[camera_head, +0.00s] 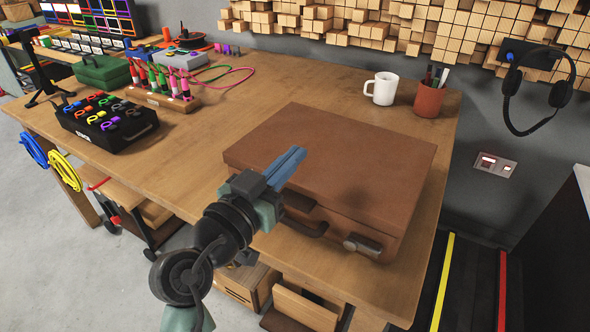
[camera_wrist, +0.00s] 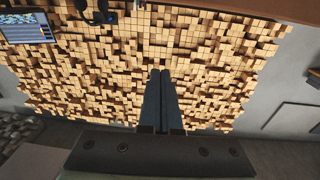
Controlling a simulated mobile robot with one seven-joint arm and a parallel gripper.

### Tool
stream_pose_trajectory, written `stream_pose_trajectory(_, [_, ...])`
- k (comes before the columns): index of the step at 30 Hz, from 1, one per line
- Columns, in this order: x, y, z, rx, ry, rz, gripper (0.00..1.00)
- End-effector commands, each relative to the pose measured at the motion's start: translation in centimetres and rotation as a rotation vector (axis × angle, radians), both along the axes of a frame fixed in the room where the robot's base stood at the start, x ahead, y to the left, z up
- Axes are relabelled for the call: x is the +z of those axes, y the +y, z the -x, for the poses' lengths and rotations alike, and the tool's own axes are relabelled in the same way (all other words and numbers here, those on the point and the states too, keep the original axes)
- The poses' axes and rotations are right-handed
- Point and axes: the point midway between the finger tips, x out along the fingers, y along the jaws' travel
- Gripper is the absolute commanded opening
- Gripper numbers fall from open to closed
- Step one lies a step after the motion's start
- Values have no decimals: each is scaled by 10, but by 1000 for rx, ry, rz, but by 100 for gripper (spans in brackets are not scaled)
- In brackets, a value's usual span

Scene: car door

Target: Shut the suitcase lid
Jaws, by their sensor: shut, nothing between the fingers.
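The brown suitcase (camera_head: 345,165) lies flat on the wooden table near its right end in the head view. Its lid is down on the base, and I see no clear gap along the front. A dark handle and a metal latch (camera_head: 362,244) show on its front side. My gripper (camera_head: 290,167) has its blue fingers together and empty, over the front left part of the lid. I cannot tell whether the fingers touch the lid. In the wrist view my shut fingers (camera_wrist: 161,100) point toward the wooden block wall; the suitcase is not seen there.
A white mug (camera_head: 381,89) and a brown pen cup (camera_head: 429,98) stand behind the suitcase. A black case with colored items (camera_head: 107,120) and a rack of colored tools (camera_head: 163,95) stand at the left. The table (camera_head: 190,165) is bare left of the suitcase.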

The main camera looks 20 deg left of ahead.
Motion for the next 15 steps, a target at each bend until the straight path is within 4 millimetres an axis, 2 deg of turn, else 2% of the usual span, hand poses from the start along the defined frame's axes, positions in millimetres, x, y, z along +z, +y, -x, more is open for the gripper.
stream_pose_trajectory(1, [-18,0,2,-1,-18,4,0])
stream_pose_trajectory(15, [-68,3,14,-2,-176,41,0])
